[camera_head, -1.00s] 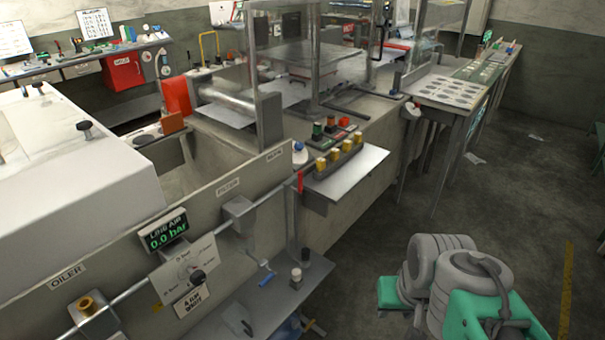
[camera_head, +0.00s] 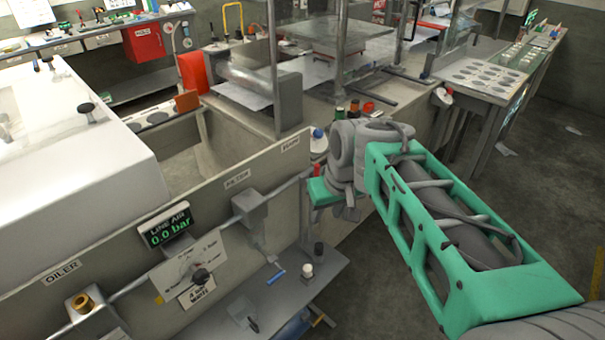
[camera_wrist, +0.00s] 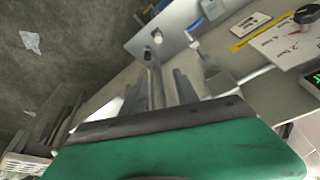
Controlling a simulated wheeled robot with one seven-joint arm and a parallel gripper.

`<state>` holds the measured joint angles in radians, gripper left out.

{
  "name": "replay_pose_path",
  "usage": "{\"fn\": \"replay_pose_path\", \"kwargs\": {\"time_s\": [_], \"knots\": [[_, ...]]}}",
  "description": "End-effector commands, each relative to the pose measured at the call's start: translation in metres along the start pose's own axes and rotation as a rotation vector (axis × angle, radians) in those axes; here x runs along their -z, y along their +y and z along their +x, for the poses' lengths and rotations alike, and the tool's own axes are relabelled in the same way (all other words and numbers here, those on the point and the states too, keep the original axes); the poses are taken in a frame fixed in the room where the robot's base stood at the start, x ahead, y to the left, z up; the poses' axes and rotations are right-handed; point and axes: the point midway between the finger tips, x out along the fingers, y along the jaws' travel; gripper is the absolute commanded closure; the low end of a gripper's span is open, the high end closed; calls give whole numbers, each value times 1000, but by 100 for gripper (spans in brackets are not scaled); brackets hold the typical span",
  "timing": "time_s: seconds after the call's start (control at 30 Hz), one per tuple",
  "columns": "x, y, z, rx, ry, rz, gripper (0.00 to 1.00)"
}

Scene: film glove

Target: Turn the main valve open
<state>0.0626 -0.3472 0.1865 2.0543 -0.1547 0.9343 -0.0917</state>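A small red part (camera_head: 317,170), which looks like the main valve's handle, shows at the right end of the pipe on the grey panel, under the farthest label (camera_head: 290,143). My gripper's green body (camera_head: 322,192) overlaps this area in the head view, just right of and below the red part. My wrist hides part of the valve surroundings. In the wrist view the green gripper body (camera_wrist: 180,150) fills the bottom. Narrow grey uprights stand above it; I cannot separate fingers from pipework, so the opening is unclear. The line air display (camera_head: 165,228) reads 0.0 bar.
A selector knob (camera_head: 200,276) and a filter block (camera_head: 250,205) stick out from the panel. A grey shelf (camera_head: 290,290) below carries small items, including a blue-handled tool (camera_head: 276,277). A workbench and clear posts stand behind. Open floor (camera_head: 385,285) lies right of the shelf.

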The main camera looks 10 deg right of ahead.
Motion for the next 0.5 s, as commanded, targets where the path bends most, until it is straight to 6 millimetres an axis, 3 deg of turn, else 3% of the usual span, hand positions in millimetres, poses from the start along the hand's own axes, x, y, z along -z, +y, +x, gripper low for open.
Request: {"fn": "replay_pose_path", "kwargs": {"time_s": [0.03, 0.1, 0.2, 0.3, 0.5], "knots": [[33, 10, 5, 16, 5, -36, 64], [76, 22, 12, 38, 21, -101, 64], [122, 37, 24, 59, 45, -182, 64], [144, 45, 31, 69, 60, -229, 64], [154, 46, 46, 75, 66, -252, 64]]}}
